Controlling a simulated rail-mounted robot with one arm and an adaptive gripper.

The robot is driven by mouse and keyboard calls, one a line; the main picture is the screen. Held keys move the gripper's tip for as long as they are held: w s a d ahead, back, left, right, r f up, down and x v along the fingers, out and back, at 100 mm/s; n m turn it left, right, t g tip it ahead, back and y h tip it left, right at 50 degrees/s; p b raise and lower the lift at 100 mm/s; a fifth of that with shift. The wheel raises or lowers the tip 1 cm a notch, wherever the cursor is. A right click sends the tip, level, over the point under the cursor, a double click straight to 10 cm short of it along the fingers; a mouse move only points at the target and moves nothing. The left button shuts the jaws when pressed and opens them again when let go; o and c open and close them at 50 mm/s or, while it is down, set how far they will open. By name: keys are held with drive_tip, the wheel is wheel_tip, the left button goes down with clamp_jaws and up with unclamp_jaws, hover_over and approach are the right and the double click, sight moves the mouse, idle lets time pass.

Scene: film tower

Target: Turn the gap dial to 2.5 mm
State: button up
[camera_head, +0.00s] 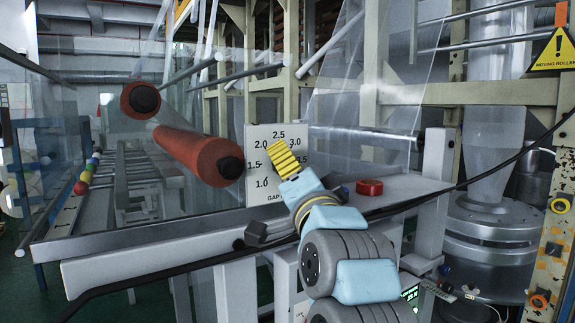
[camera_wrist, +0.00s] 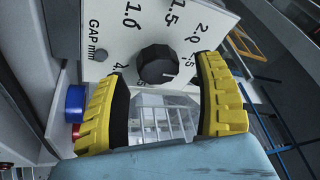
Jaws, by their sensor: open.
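The gap dial is a black round knob (camera_wrist: 155,66) on a white panel (camera_wrist: 102,28) marked "GAP mm", with numbers around it. In the wrist view it sits between the tips of my open gripper (camera_wrist: 161,76), whose yellow fingers lie to its left and right. A small pale mark shows at the knob's lower right; the number it points to I cannot tell. My right finger partly covers the numbers near 2.5. Whether the fingers touch the knob is unclear. In the head view my gripper (camera_head: 284,160) hides the knob in front of the panel (camera_head: 256,136).
A red button (camera_head: 369,187) stands on the ledge right of the panel. A blue button (camera_wrist: 75,103) shows beside my left finger. Orange rollers (camera_head: 192,151) lie left of the panel. A black cable (camera_head: 460,187) crosses at the right, and clear film (camera_head: 375,90) hangs behind.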

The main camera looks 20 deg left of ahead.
drive_tip(key=v, duration=0.9)
drive_tip(key=shift+s+d, duration=0.2)
drive_tip(key=shift+s, duration=0.1)
drive_tip(key=shift+f, duration=0.1)
